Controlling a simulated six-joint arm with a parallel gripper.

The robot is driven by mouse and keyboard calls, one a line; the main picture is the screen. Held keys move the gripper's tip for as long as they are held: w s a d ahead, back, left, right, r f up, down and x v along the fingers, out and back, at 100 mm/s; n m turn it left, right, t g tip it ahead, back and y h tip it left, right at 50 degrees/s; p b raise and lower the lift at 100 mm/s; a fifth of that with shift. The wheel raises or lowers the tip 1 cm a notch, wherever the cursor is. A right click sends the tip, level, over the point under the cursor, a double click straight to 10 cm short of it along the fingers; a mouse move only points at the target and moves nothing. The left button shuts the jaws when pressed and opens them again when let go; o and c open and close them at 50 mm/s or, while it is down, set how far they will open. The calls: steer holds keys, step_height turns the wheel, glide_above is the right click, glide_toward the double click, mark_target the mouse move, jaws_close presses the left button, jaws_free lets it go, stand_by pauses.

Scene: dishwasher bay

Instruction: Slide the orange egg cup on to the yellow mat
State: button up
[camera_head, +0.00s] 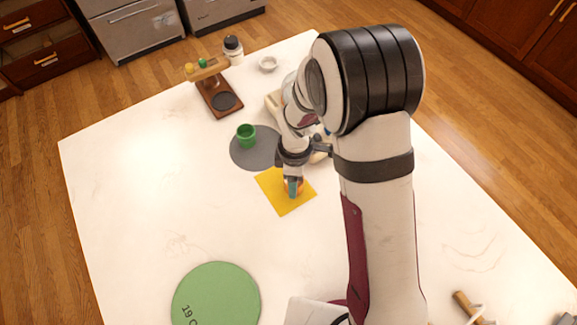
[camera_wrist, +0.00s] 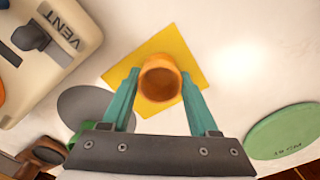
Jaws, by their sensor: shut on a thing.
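The orange egg cup (camera_wrist: 161,80) is upright in the wrist view, between the two teal fingers of my gripper (camera_wrist: 160,90). The fingers are shut on its sides. The yellow mat (camera_wrist: 185,45) lies flat under and around the cup in that view. In the head view my gripper (camera_head: 293,186) points down over the yellow mat (camera_head: 284,205), and the cup is mostly hidden behind the fingers. The cup appears over the mat; I cannot tell whether its base touches it.
A grey round mat (camera_head: 250,155) with a green cup (camera_head: 246,135) lies behind the yellow mat. A cream box marked VENT (camera_wrist: 50,55) stands beside it. A green round mat (camera_head: 216,300) lies at the front. A wooden stand (camera_head: 215,92) is at the back. The table's left side is clear.

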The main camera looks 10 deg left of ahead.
steer(key=shift+s+d, duration=0.5)
steer(key=shift+s, duration=0.15)
steer(key=o, duration=1.5)
step_height(320, 180, up, 16)
steer(key=shift+f, duration=0.1)
